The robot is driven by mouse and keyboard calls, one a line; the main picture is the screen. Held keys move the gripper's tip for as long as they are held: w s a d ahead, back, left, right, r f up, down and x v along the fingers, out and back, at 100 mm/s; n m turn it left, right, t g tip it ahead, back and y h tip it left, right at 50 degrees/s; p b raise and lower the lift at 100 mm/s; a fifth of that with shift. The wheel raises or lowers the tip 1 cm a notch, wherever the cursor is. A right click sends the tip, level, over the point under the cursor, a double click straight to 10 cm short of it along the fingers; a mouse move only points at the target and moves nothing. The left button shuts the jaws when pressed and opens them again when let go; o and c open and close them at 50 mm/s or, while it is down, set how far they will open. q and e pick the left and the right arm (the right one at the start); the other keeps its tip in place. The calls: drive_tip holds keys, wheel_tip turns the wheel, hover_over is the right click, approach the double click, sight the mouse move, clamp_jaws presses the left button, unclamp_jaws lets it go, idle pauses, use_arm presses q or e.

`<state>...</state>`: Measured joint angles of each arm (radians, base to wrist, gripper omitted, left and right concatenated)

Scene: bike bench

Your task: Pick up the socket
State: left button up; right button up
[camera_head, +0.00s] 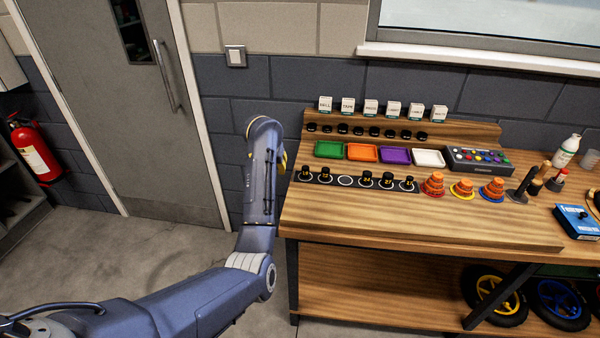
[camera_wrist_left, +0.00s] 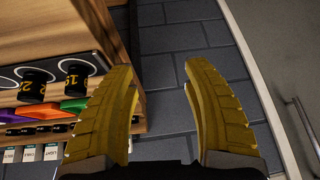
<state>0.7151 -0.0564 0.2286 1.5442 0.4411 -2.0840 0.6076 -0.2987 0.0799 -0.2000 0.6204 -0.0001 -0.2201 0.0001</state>
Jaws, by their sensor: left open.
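Several black sockets with yellow numbers stand upright in a row on a dark strip (camera_head: 356,183) on the bench. The leftmost socket (camera_head: 305,173) and the socket beside it (camera_head: 325,174) are nearest my left arm. These two also show in the left wrist view, the end one (camera_wrist_left: 76,72) and its neighbour (camera_wrist_left: 34,86). One white-ringed spot in the row is empty. My left gripper (camera_wrist_left: 162,72) is open with nothing between its yellow fingers. It is off the bench's left end, beside the sockets, over the floor and wall side. My right gripper is out of view.
Green (camera_head: 329,149), orange, purple and white trays sit behind the sockets. Orange stacked cones (camera_head: 433,186) and a button box (camera_head: 480,159) stand to the right. The bench front (camera_head: 420,225) is clear. A grey door (camera_head: 120,90) is at left.

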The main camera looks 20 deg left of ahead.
use_arm(q)
drive_tip(key=m+g+h, duration=0.1)
drive_tip(key=h, duration=0.1)
approach(305, 167)
drive_tip(key=v, duration=0.6)
drive_tip(key=shift+m, duration=0.3)
drive_tip(key=x, duration=1.6)
drive_tip(key=shift+f, duration=0.4)
drive_tip(key=shift+c, duration=0.3)
clamp_jaws()
